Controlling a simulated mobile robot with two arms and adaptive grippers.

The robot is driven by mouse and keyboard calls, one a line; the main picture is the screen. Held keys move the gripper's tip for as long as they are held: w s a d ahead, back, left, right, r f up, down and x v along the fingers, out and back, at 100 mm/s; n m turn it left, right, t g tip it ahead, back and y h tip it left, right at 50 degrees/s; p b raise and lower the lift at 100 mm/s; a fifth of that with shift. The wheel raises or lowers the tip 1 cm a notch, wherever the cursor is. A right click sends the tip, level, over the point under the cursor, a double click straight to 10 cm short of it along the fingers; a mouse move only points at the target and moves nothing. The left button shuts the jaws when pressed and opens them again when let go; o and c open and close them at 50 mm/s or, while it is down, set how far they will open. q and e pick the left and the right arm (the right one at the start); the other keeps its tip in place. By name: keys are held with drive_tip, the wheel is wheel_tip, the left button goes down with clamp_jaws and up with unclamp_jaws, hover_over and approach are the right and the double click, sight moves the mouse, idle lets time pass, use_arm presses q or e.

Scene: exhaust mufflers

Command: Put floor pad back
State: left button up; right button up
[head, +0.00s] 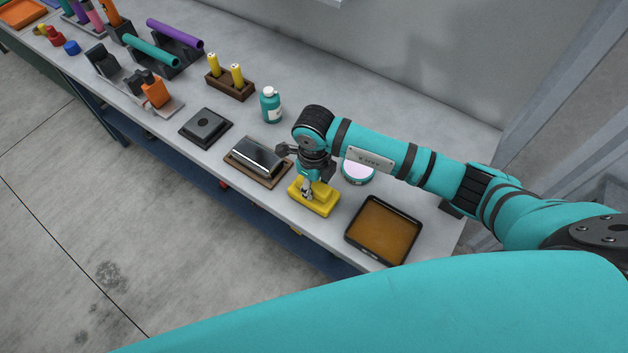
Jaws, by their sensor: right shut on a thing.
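My right gripper (307,191) reaches down from above and is shut on a yellow block-like piece (323,205) near the front edge of the bench. The fingers meet at its top and hide part of it. This yellow piece may be the floor pad; no label shows. I cannot tell whether it touches the bench or is slightly raised. A shallow black tray (411,222) with a brown inside lies to its right. My left gripper is not in view.
The grey bench (310,127) also holds a shiny muffler on a wooden board (235,164), a round pink-topped tin (357,170) behind the gripper, a teal bottle (271,106), a black square plate (206,128) and a wooden block with yellow pegs (231,88). Stands with tubes crowd the far left.

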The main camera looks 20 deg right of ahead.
drive_tip(key=shift+f, duration=0.1)
drive_tip(key=shift+f+b, duration=0.15)
drive_tip(key=shift+b, duration=0.15)
drive_tip(key=o, duration=1.1)
drive_tip(key=shift+r+p, duration=0.25)
drive_tip(key=shift+p, duration=0.05)
drive_tip(key=shift+r, duration=0.25)
wheel_tip(320, 180, up, 12)
drive_tip(key=b, duration=0.4)
drive_tip(key=shift+f, duration=0.25)
